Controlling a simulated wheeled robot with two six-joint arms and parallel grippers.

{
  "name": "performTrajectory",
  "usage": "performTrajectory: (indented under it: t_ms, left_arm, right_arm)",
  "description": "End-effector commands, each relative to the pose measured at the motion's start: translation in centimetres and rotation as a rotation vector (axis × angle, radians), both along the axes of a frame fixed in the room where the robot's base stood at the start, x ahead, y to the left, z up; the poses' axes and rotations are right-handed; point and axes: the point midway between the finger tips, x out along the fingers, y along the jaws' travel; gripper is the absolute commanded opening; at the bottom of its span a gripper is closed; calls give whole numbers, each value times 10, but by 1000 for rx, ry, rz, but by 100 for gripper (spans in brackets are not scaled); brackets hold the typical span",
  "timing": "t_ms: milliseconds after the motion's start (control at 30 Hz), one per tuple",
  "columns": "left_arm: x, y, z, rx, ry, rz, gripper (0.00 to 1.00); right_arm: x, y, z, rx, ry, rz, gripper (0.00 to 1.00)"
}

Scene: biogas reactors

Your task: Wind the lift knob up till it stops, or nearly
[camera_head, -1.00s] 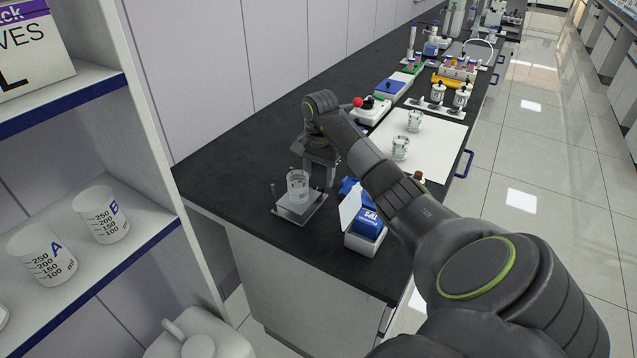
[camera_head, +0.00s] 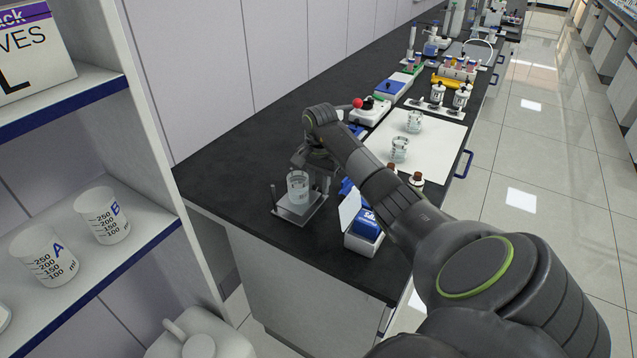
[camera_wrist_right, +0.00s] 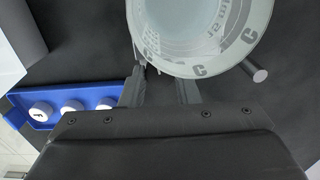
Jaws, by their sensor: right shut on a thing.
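A small metal stand (camera_head: 287,211) with thin posts sits near the bench's near end. A clear beaker (camera_head: 298,186) stands on it; in the wrist view the beaker (camera_wrist_right: 205,38), marked C, fills the top middle. My right gripper (camera_head: 314,160) is low, just behind the beaker. In the wrist view its two fingers (camera_wrist_right: 162,84) reach under the beaker's outline, a little apart. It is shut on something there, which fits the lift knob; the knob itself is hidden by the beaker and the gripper. My left gripper is out of view.
A white box with blue packs (camera_head: 364,240) stands close to the right of the stand, under my arm. A blue tray with white caps (camera_wrist_right: 70,108) lies left in the wrist view. Two beakers stand on a white mat (camera_head: 440,135). Bench left of the stand (camera_head: 225,175) is clear.

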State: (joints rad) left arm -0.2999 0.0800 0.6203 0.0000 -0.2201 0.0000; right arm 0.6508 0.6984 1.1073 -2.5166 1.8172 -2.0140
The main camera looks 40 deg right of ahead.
Motion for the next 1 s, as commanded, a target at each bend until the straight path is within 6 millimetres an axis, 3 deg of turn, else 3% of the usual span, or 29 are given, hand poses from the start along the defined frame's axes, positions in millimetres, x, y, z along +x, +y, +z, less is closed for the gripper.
performTrajectory:
  t_ms: [400, 767, 800, 933, 1000]
  left_arm:
    - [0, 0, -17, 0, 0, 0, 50]
    - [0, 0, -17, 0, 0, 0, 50]
    - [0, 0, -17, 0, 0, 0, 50]
    - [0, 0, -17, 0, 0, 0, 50]
    - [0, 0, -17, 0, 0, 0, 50]
  right_arm:
    - [1, 0, 0, 0, -3, -248, 6]
    - [1, 0, 1, -1, -2, -274, 6]
    - [1, 0, 1, -1, -2, -274, 31]
    - [0, 0, 1, -1, -2, -273, 48]
    - [0, 0, 1, -1, -2, -273, 50]
